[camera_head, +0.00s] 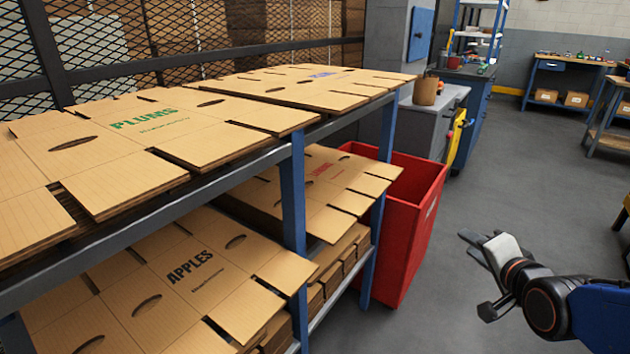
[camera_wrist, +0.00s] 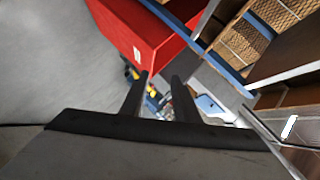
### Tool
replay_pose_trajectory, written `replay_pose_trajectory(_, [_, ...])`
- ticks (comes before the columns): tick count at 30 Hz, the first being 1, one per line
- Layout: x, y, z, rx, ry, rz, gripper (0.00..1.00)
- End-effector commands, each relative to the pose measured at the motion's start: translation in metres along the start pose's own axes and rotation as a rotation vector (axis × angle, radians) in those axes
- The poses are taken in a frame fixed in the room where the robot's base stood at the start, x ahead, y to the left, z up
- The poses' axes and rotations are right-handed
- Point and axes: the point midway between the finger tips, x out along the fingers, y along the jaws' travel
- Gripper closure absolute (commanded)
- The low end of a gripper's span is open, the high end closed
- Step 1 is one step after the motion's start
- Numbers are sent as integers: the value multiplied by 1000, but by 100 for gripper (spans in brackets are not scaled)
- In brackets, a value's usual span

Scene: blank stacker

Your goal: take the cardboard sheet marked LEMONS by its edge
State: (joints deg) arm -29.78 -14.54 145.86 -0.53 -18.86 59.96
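No label clearly reads LEMONS. Flat cardboard sheets lie in stacks on a two-level rack. The upper left sheet (camera_head: 200,108) reads PLUMS in green, and the lower left sheet (camera_head: 150,310) reads APPLES in black. The lower right sheet (camera_head: 345,178) has red lettering too small to read surely, partly under the upper shelf. The upper right sheet (camera_head: 290,92) has small blue lettering that I cannot read. My gripper (camera_head: 472,246) is over the aisle, right of the rack and apart from every sheet. In the wrist view its fingers (camera_wrist: 160,77) are spread, with nothing between them.
A red bin (camera_head: 415,225) stands against the rack's right end, between it and my gripper; it also shows in the wrist view (camera_wrist: 140,38). Blue rack posts (camera_head: 293,215) flank the lower stacks. A grey cabinet (camera_head: 425,125) stands behind. The floor around my arm is clear.

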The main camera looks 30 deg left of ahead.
Motion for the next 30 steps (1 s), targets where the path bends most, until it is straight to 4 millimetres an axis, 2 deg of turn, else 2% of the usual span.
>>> replay_pose_trajectory(1, [14,-14,18,49,-15,-55,72])
replay_pose_trajectory(3, [28,-34,38,130,-28,-138,72])
replay_pose_trajectory(6, [42,-60,66,242,-59,-247,72])
replay_pose_trajectory(12, [51,-94,108,407,-127,-395,72])
replay_pose_trajectory(15, [51,-102,118,450,-147,-432,72])
replay_pose_trajectory(20, [61,-111,122,472,-157,-450,72])
replay_pose_trajectory(30, [114,-137,124,470,-155,-450,72])
